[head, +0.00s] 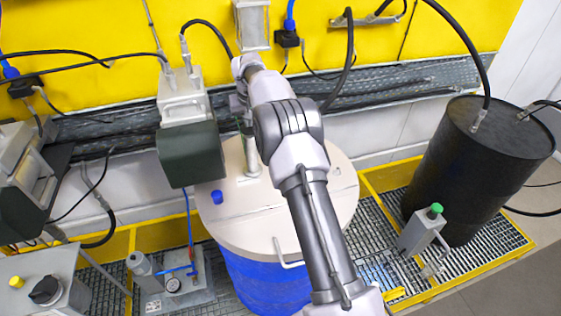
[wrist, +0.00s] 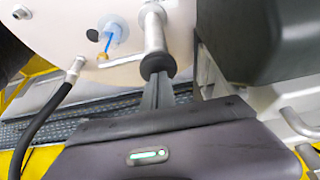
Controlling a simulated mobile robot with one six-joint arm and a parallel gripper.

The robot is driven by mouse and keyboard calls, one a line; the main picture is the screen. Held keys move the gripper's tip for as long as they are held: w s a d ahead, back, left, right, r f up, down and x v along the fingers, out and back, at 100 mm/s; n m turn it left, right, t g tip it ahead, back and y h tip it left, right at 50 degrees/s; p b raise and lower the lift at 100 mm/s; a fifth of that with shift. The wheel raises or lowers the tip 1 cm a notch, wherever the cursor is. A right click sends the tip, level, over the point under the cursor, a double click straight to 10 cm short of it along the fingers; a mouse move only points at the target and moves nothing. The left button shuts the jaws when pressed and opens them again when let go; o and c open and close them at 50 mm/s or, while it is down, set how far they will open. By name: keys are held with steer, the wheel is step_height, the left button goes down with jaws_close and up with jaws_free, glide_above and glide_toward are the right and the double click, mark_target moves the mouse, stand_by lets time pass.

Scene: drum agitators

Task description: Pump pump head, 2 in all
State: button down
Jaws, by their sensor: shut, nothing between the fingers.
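The pump head looks to be the black knob (wrist: 157,66) on top of a silver post (wrist: 154,30) in the wrist view. The post (head: 251,160) also rises from the beige drum lid (head: 235,205) in the head view. My gripper (wrist: 160,84) is shut and empty, its narrow fingers together right at the knob. Whether they touch it or sit just above it I cannot tell. In the head view my gripper (head: 241,105) is small and partly hidden by my wrist, above the post.
A dark green motor box (head: 190,154) stands close left of the post. A blue cap (head: 217,197) is on the lid. A black drum (head: 480,160) stands at the right. Hoses and a cable tray (head: 400,85) run along the yellow wall (head: 100,30) behind.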

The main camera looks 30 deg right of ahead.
steer(key=shift+f+b, duration=0.45)
steer(key=shift+f, duration=0.4)
steer(key=shift+r, duration=0.15)
step_height(320, 180, up, 4)
steer(key=p, duration=0.4)
steer(key=shift+r, duration=0.15)
